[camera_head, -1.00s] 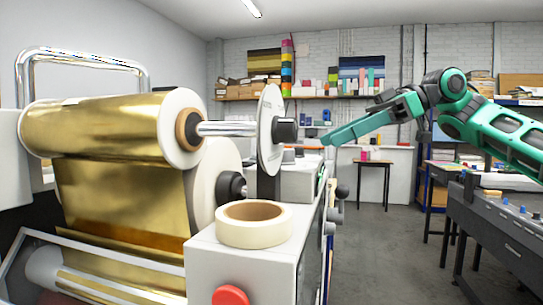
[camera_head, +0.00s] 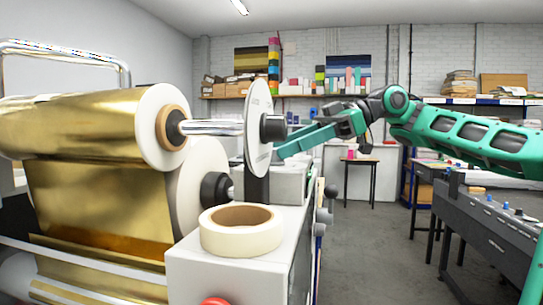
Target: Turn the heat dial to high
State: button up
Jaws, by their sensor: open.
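The foil machine (camera_head: 240,270) fills the left and middle of the head view, with a wide gold foil roll (camera_head: 75,125) on it. Dark round knobs (camera_head: 331,191) stick out from its right side, seen edge-on. I cannot tell whether one of them is the heat dial, and no scale or setting is readable. My gripper (camera_head: 284,149) reaches in from the right, its long green fingers pointing left and slightly down. It is open and appears empty, above the machine's far part and beside the white disc. Its tips are close to the disc's edge in the picture; I cannot tell the depth gap.
A white disc (camera_head: 258,130) on the roll's shaft stands upright near my gripper. A tape roll (camera_head: 241,230) lies on the machine's near corner, above a red button (camera_head: 215,301). A grey bench (camera_head: 490,235) stands at right. Floor (camera_head: 385,250) between is clear.

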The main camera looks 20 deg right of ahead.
aim_at(274, 152)
jog(key=shift+x, duration=1.65)
jog(key=shift+c, duration=0.2)
jog(key=c, duration=1)
